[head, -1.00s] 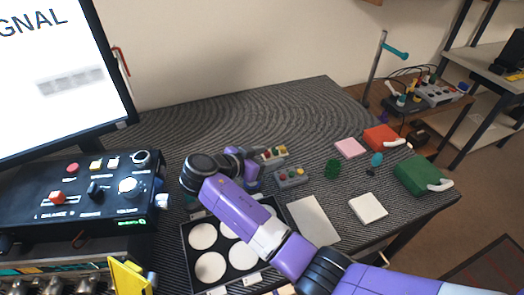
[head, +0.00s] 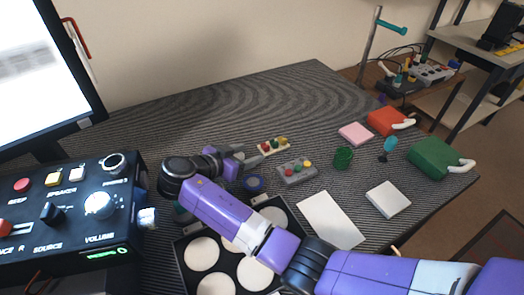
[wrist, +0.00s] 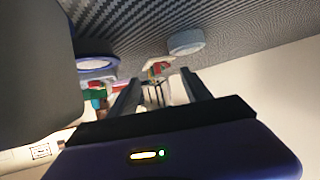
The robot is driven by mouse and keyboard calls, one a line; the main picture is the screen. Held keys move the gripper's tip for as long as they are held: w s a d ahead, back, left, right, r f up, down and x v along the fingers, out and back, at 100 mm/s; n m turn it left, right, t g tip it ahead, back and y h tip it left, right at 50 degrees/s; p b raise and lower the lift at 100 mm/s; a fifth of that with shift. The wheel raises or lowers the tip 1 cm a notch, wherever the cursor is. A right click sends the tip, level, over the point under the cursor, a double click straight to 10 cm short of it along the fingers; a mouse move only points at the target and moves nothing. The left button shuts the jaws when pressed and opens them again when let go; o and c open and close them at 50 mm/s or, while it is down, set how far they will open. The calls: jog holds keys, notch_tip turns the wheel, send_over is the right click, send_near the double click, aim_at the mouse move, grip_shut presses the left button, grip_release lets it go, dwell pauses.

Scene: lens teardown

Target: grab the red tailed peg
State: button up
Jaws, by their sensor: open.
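A cream block (head: 273,147) holds red, green and yellow pegs, with a red peg (head: 264,147) at its left end. A grey block (head: 297,173) nearer me also carries red, yellow and green pegs; I cannot tell which red one has a tail. My gripper (head: 255,158) is open and empty, pointing right, just left of the cream block. In the wrist view, red and green pieces (wrist: 157,68) show beyond and between the spread fingers. I cannot tell the exact gap to the pegs.
A blue ring (head: 253,184) lies just below the gripper. A black tray (head: 187,250) with white discs lies under my arm. A green cylinder (head: 343,157), pink block (head: 355,133) and white block (head: 388,199) stand to the right. The mat behind the cream block is clear.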

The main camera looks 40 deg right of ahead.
aim_at(264, 147)
jog(key=x, duration=0.5)
jog(key=r+x, duration=0.1)
jog(key=x, duration=0.2)
jog(key=shift+d+p, duration=0.2)
jog(key=shift+p, duration=0.1)
jog(key=shift+c, duration=0.3)
grip_shut()
jog(key=shift+f, duration=0.1)
dwell(0.8)
